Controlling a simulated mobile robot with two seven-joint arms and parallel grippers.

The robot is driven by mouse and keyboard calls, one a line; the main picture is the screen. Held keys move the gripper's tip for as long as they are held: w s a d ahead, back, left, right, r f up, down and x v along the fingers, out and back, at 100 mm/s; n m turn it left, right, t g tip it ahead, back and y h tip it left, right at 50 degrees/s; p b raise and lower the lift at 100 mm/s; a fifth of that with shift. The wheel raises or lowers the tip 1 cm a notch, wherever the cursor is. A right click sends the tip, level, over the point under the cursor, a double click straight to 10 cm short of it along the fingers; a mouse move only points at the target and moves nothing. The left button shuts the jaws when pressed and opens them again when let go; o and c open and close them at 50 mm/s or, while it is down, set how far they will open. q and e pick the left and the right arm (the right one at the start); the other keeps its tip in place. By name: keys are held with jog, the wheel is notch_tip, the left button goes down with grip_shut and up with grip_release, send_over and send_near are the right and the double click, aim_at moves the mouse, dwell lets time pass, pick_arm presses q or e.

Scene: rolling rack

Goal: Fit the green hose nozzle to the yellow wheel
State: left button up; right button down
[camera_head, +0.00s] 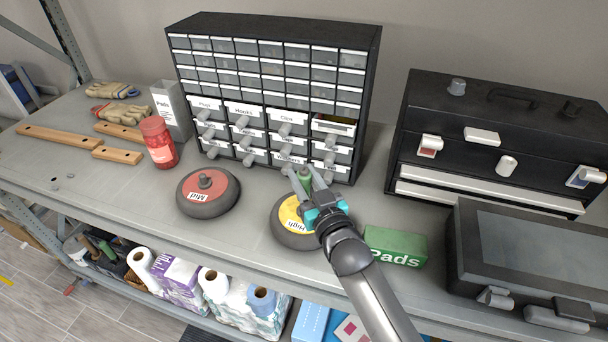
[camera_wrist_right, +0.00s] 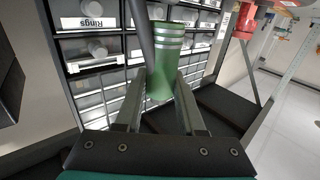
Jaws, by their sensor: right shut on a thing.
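My right gripper (camera_head: 305,182) is shut on the green hose nozzle (camera_head: 305,176). In the right wrist view the nozzle (camera_wrist_right: 164,75) is a ribbed green cylinder between the two fingers. The yellow wheel (camera_head: 287,217), a black tire with a yellow face labelled "High", lies flat on the bench. The gripper and nozzle are over its far right side in the head view; the gripper hides part of the wheel. I cannot tell whether the nozzle touches it. My left gripper is not in view.
A red wheel (camera_head: 205,181) labelled "Mid" lies to the left. A drawer cabinet (camera_head: 374,70) stands close behind. A green Pads box (camera_head: 395,246) sits right of my arm, with a black toolbox (camera_head: 460,95) and a dark case (camera_head: 520,250) beyond. The bench front edge is close.

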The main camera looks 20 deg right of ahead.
jog(key=shift+f, duration=0.1)
jog(key=shift+f+b, duration=1.7)
jog(key=shift+f, duration=0.4)
jog(key=shift+c, duration=2.2)
grip_release()
jog(key=shift+s+f, duration=0.1)
jog(key=s+d, duration=0.1)
jog(key=s, duration=1.4)
jog(key=shift+d+b, duration=0.2)
jog(key=shift+b, duration=0.25)
